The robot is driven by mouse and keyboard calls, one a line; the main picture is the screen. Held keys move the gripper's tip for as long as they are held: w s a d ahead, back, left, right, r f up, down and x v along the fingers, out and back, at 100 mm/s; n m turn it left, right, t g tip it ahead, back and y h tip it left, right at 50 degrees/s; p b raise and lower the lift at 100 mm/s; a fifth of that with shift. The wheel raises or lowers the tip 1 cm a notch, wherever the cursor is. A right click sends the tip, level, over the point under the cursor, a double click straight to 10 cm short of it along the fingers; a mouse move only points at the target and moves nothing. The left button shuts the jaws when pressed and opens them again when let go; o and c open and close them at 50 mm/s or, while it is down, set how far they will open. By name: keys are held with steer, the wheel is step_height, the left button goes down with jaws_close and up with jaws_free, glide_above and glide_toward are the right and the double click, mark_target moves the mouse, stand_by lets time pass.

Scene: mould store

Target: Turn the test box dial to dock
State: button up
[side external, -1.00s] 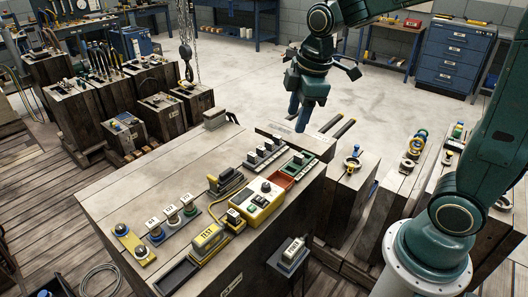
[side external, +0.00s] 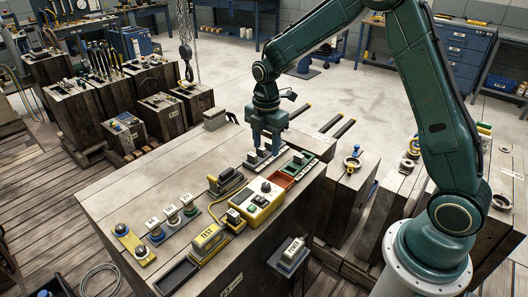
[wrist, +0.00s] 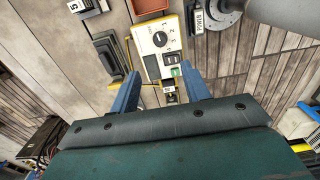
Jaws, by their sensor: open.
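The test box (side external: 257,205) is a yellow-edged box with a pale face on the wooden bench top. Its dial (side external: 266,187) is a small dark knob on that face. In the wrist view the box (wrist: 146,46) is ahead of my fingers, with the round black dial (wrist: 160,39) among small marks too small to read. A dark switch and a green part sit below the dial. My gripper (side external: 267,148) points down over the bench, behind the box in the side view. In the wrist view its blue fingers (wrist: 160,92) are spread and empty, apart from the dial.
A row of grey blocks (side external: 257,159) lies beneath my gripper; any contact is unclear. A red tray (side external: 281,177) and green holder (side external: 299,165) stand near the box. A chain hook (side external: 186,62) hangs behind.

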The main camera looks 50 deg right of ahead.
mark_target(266, 185)
step_height(266, 185, down, 14)
steer(key=shift+r, duration=0.1)
stand_by(0.9)
steer(key=c, duration=1)
